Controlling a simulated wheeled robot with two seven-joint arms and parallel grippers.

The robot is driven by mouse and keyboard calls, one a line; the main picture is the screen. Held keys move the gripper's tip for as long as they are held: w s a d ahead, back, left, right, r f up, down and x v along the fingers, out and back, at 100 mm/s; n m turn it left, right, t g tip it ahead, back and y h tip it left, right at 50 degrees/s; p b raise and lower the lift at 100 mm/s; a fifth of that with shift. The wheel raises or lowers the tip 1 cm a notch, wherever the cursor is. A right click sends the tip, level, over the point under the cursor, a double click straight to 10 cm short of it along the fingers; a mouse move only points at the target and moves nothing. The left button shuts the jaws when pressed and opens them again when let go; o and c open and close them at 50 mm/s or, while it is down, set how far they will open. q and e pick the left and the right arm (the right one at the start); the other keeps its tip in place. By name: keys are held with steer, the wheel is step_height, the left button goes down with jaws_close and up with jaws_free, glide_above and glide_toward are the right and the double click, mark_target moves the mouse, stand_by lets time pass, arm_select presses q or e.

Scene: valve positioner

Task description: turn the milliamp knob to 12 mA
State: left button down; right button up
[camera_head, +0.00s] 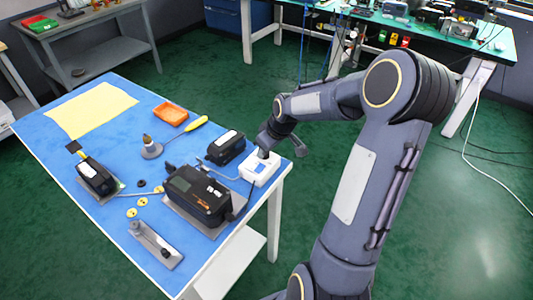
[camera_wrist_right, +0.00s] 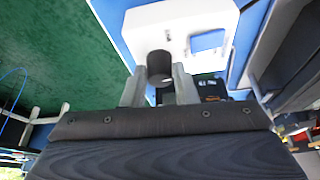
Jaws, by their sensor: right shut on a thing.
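The milliamp box is a white box (camera_head: 257,174) with a blue-tinted panel, at the right edge of the blue table. It also fills the top of the right wrist view (camera_wrist_right: 187,17). Its dark round knob (camera_wrist_right: 160,66) stands between the fingertips of my right gripper (camera_wrist_right: 160,78), which is shut on it. In the head view my right gripper (camera_head: 264,153) reaches down onto the box and hides the knob. The knob's pointer and the reading on the panel are too small to tell. My left gripper is not in view.
A black positioner (camera_head: 200,194) sits on a grey plate beside the box, with a smaller black device (camera_head: 226,147) behind it. Cables run between the devices. A screwdriver (camera_head: 199,125), an orange tray (camera_head: 170,114) and a yellow sheet (camera_head: 92,109) lie farther left.

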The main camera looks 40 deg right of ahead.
steer(key=shift+m+h+b, duration=0.3)
steer(key=shift+m+b, duration=0.05)
steer(key=shift+m, duration=0.25)
steer(key=o, duration=1)
steer(key=v, duration=0.7)
steer(key=shift+r, duration=0.4)
steer(key=shift+s, duration=0.15)
